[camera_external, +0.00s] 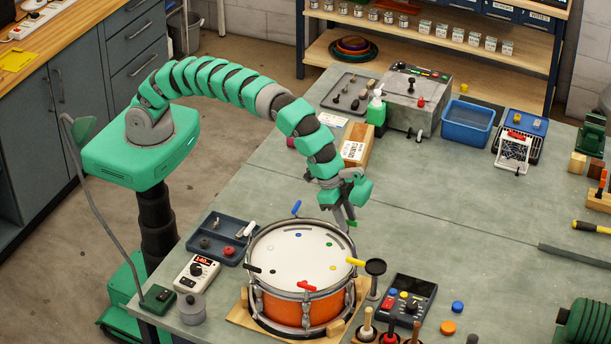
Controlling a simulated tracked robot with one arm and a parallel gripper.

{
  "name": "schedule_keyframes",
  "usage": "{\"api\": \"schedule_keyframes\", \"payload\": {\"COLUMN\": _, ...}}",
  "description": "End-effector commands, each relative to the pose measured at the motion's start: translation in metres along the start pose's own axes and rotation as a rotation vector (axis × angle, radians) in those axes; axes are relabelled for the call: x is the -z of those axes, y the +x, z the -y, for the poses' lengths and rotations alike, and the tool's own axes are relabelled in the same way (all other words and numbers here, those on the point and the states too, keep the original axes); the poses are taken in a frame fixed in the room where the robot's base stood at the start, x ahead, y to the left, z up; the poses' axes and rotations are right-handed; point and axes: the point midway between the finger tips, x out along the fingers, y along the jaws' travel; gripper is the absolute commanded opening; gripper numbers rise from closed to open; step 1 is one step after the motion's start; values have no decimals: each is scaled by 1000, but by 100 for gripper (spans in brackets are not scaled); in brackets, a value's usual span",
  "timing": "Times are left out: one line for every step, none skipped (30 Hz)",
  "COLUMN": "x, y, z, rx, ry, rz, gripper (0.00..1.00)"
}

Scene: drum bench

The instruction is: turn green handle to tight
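An orange drum (290,308) with a white head (300,256) stands on a wooden base near the bench's front edge. Coloured handles sit around its rim: blue (296,208) at the back, yellow (356,262) at the right, red (306,287) at the front and black (252,268) at the left. A small green piece, apparently the green handle (352,223), shows at the back right rim, mostly hidden by my gripper (345,217). My gripper points down there, its grey fingers close to the green piece. Whether they touch or grip it is unclear.
A dark post with a round top (375,268) stands close right of the drum. A control box (408,298) and upright tools (367,325) are at front right. A parts tray (222,240) and a meter (195,279) are at left.

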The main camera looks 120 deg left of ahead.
Motion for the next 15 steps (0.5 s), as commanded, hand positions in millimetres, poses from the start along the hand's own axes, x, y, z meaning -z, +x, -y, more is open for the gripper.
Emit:
{"api": "schedule_keyframes", "payload": {"x": 0, "y": 2, "z": 0, "rx": 0, "ry": 0, "rz": 0, "gripper": 33}}
{"api": "schedule_keyframes", "payload": {"x": 0, "y": 3, "z": 0, "rx": 0, "ry": 0, "rz": 0, "gripper": 33}}
{"api": "schedule_keyframes", "payload": {"x": 0, "y": 3, "z": 0, "rx": 0, "ry": 0, "rz": 0, "gripper": 33}}
{"api": "schedule_keyframes", "payload": {"x": 0, "y": 4, "z": 0, "rx": 0, "ry": -1, "rz": 0, "gripper": 33}}
{"api": "schedule_keyframes", "payload": {"x": 0, "y": 4, "z": 0, "rx": 0, "ry": -1, "rz": 0, "gripper": 33}}
{"api": "schedule_keyframes", "payload": {"x": 0, "y": 4, "z": 0, "rx": 0, "ry": -1, "rz": 0, "gripper": 33}}
{"api": "schedule_keyframes", "payload": {"x": 0, "y": 4, "z": 0, "rx": 0, "ry": -1, "rz": 0, "gripper": 33}}
{"api": "schedule_keyframes", "payload": {"x": 0, "y": 4, "z": 0, "rx": 0, "ry": -1, "rz": 0, "gripper": 33}}
{"api": "schedule_keyframes", "payload": {"x": 0, "y": 4, "z": 0, "rx": 0, "ry": -1, "rz": 0, "gripper": 33}}
{"api": "schedule_keyframes", "payload": {"x": 0, "y": 4, "z": 0, "rx": 0, "ry": -1, "rz": 0, "gripper": 27}}
{"api": "schedule_keyframes", "payload": {"x": 0, "y": 4, "z": 0, "rx": 0, "ry": -1, "rz": 0, "gripper": 19}}
{"api": "schedule_keyframes", "payload": {"x": 0, "y": 4, "z": 0, "rx": 0, "ry": -1, "rz": 0, "gripper": 8}}
{"api": "schedule_keyframes", "payload": {"x": 0, "y": 4, "z": 0, "rx": 0, "ry": -1, "rz": 0, "gripper": 0}}
{"api": "schedule_keyframes", "payload": {"x": 0, "y": 4, "z": 0, "rx": 0, "ry": -1, "rz": 0, "gripper": 0}}
{"api": "schedule_keyframes", "payload": {"x": 0, "y": 4, "z": 0, "rx": 0, "ry": -1, "rz": 0, "gripper": 0}}
